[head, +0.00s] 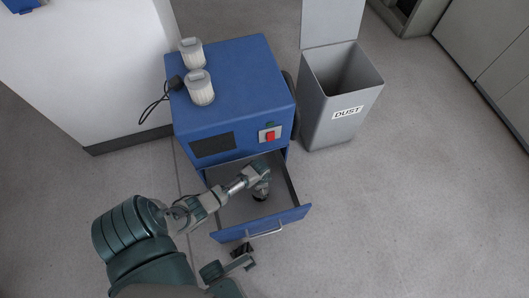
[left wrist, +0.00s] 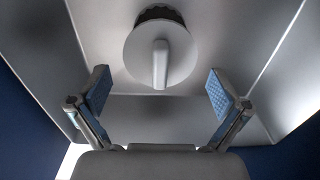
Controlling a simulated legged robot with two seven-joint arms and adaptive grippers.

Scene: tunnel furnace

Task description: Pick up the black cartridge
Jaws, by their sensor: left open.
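The blue cabinet's drawer (head: 230,211) is pulled open, and my left gripper (head: 261,186) reaches down into it. A dark cartridge (head: 260,197) stands in the drawer under that gripper, mostly hidden by it in the head view. In the left wrist view the cartridge (left wrist: 160,52) shows a round grey end with a raised bar handle and a dark ribbed edge behind. My left gripper (left wrist: 160,96) is open there, its blue-padded fingers apart on either side of the handle's lower end, touching nothing. My right gripper (head: 241,258) seems to be the dark part before the drawer front; its jaws are unclear.
Two white filter cartridges (head: 200,90) (head: 192,54) stand on the blue cabinet (head: 235,75), beside a black cable. A red switch (head: 270,135) is on its front. A grey DUST bin (head: 338,100) stands to the right. The floor at right is clear.

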